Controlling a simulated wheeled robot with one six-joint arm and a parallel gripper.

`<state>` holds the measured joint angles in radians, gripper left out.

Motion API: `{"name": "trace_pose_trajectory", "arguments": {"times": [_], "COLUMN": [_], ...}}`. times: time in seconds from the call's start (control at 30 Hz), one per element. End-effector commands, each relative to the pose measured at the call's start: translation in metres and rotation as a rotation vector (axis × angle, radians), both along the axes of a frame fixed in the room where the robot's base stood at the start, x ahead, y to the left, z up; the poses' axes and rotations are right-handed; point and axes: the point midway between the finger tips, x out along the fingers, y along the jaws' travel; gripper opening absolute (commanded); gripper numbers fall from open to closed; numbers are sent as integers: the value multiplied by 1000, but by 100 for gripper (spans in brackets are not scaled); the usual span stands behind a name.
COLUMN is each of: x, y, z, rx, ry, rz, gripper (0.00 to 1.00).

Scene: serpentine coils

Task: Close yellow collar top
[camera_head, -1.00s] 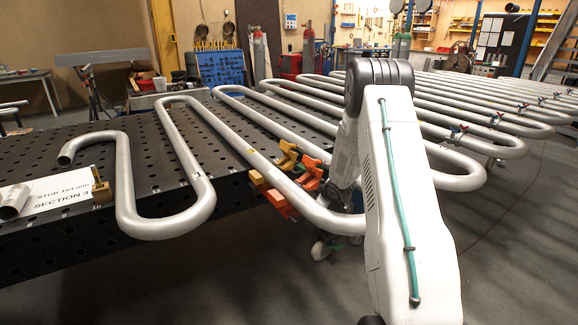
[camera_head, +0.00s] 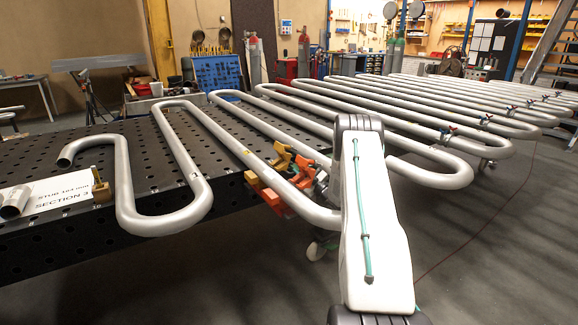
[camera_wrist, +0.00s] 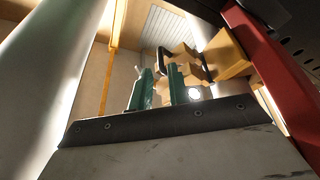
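In the head view a yellow clamp-like collar (camera_head: 282,157) sits at the pipe bend by the table edge, with an orange one (camera_head: 303,170) close beside it. Whether the yellow top is up or down is too small to tell. Tan-yellow blocks (camera_wrist: 184,62) and a dark handle-like loop lie just beyond the fingertips; contact cannot be told.
Silver serpentine pipe (camera_head: 185,160) runs over the black perforated table (camera_head: 60,235) and beyond to the right. A large pipe (camera_wrist: 45,75) passes close at left in the wrist view, and a red bar (camera_wrist: 262,75) is close at right. Grey floor (camera_head: 480,260) at right is open.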

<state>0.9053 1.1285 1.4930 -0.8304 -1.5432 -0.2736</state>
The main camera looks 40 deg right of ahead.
Motion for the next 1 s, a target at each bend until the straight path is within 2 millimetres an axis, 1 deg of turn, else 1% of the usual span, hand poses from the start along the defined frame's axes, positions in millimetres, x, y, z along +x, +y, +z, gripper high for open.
{"name": "trace_pose_trajectory", "arguments": {"times": [0.03,0.2,0.33,0.43,0.67,0.73,0.9,1.0], "x": [10,34,46,50,50,50,50,50], "y": [1,1,0,0,0,0,0,1], "z": [3,11,14,16,16,16,17,25], "rx": [-2,-1,-1,-1,0,0,-1,-1], "ry": [0,1,2,2,2,2,2,1], "rz": [3,1,1,1,1,1,1,1], "gripper": [18,18,18,18,18,1,0,0]}}
